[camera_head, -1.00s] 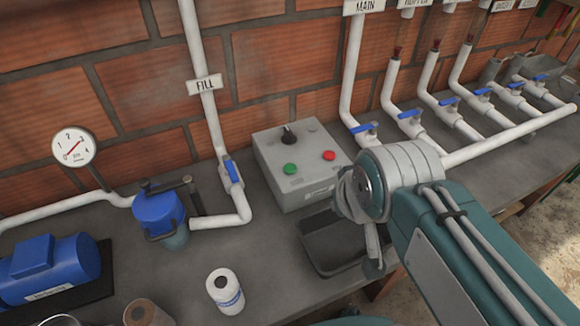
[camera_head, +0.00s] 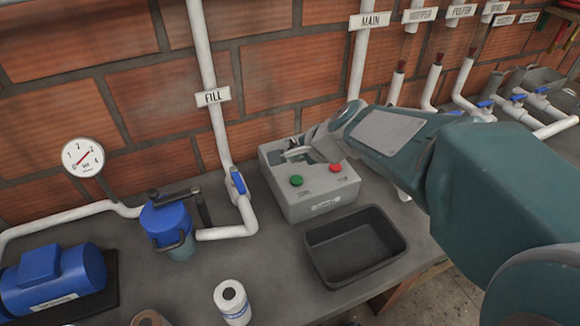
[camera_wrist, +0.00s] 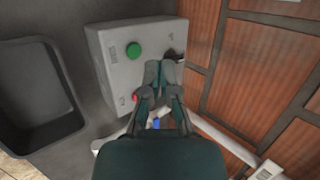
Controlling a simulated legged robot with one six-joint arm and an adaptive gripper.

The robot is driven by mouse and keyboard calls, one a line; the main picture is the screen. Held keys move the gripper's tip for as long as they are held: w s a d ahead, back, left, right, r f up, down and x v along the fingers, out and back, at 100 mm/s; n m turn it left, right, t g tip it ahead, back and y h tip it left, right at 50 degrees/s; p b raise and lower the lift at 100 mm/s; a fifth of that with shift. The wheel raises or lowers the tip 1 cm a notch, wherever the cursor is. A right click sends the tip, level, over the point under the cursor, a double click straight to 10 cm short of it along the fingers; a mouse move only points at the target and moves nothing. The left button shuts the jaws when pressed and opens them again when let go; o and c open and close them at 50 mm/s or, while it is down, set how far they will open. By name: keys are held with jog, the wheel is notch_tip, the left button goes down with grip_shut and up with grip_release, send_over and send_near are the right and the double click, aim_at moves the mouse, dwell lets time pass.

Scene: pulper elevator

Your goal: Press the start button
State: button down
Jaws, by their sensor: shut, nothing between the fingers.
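A grey control box (camera_head: 312,196) stands on the bench against the brick wall. The green button (camera_head: 296,181) is on its front left and the red button (camera_head: 336,168) on its right; their labels are too small to read. My gripper (camera_head: 292,155) is shut and empty, over the back of the box top. In the wrist view the closed fingertips (camera_wrist: 163,68) are beside the green button (camera_wrist: 133,50) and close to a dark knob (camera_wrist: 176,54). The fingers partly hide the red button (camera_wrist: 135,98). I cannot tell whether they touch the box.
An empty black tray (camera_head: 355,250) sits in front of the box. The FILL pipe (camera_head: 213,120) with a blue valve handle (camera_head: 238,181) rises to the left. Other pipes stand to the right.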

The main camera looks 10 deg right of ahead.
aim_at(294, 176)
jog(key=w+d+f+m+t, duration=0.1)
jog(key=w+d+f+m, duration=0.1)
jog(key=w+f+m, duration=0.3)
jog(key=w+m, duration=0.3)
jog(key=shift+d+h, duration=0.3)
jog(key=shift+d, duration=0.1)
jog(key=shift+w+f, duration=0.1)
jog(key=shift+f, duration=4.35)
jog(key=shift+f, duration=0.1)
jog(key=shift+f, duration=0.2)
jog(key=shift+f, duration=0.5)
jog(key=shift+r, duration=0.95)
